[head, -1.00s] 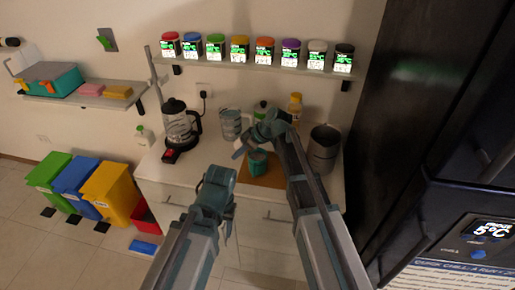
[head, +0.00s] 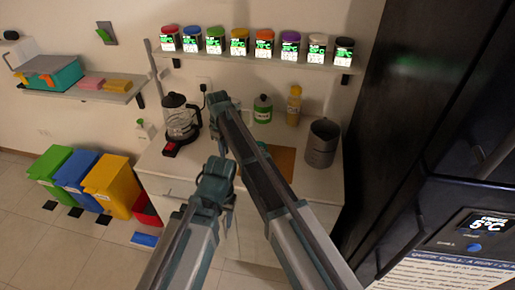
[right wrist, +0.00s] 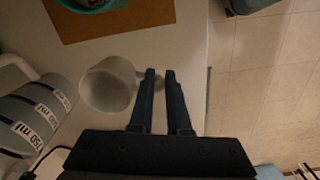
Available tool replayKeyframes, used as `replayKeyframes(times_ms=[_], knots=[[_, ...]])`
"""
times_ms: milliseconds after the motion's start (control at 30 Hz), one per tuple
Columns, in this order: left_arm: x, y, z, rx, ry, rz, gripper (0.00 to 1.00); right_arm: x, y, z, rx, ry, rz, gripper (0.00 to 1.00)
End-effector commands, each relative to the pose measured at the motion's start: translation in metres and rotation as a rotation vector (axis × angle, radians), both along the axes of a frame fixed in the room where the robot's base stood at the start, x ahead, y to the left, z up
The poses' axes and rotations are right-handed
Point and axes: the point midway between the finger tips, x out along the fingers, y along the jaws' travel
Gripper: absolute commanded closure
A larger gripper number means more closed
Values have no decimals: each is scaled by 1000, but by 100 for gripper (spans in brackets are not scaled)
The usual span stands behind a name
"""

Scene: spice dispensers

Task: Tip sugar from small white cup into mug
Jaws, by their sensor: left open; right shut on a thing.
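The small white cup (right wrist: 103,92) shows in the right wrist view, just left of my right fingers; I cannot make out its contents or exact tilt. My right gripper (right wrist: 160,75) is shut on its handle, as far as the dim view shows. In the head view the cup is hidden behind my right arm. The teal mug (right wrist: 95,4) shows only partly at the top of the right wrist view, on a brown board (right wrist: 153,16), apart from the cup. My left gripper (head: 226,192) is open and empty in front of the counter.
Spice dispensers (head: 239,42) line the shelf above.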

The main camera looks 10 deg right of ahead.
Motion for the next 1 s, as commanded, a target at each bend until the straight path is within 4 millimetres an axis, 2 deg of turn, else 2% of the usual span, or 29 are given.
replayKeyframes(times_ms=[267,667,833,1000], knots=[[0,0,9,0,0,0,50,0,0,9,-3,2,0,100],[0,0,52,0,0,0,50,0,0,52,-3,2,0,100],[0,0,50,0,0,-2,50,0,0,50,-2,1,0,100],[0,0,37,0,0,-1,50,0,0,37,-2,1,0,100]])
